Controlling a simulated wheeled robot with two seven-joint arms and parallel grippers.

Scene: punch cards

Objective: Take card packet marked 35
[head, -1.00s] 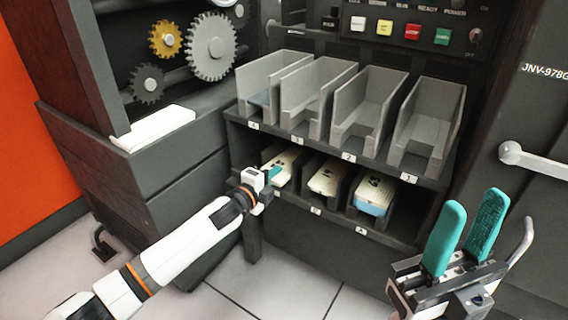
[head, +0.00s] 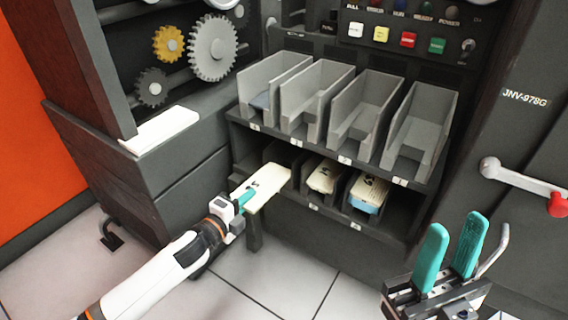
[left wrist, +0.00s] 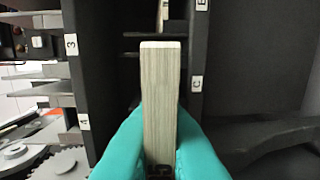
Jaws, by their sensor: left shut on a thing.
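My left gripper (head: 242,203) is shut on a cream card packet (head: 268,183) at the lower shelf's left end. The packet sticks out of its slot toward me, with dark marks on its top that I cannot read. In the left wrist view the packet (left wrist: 160,90) stands between the teal fingers (left wrist: 160,150), its pale layered edge showing. My right gripper (head: 452,228) is open and empty at the lower right, well apart from the shelf. Two more packets lie in the lower slots: a cream one (head: 323,177) and one with a blue lower part (head: 368,193).
Grey open bins (head: 357,115) line the upper shelf, right above the lower slots. A panel with coloured buttons (head: 408,40) is above them. Gears (head: 212,47) are at the upper left. A lever handle (head: 520,178) is on the right. The floor in front is clear.

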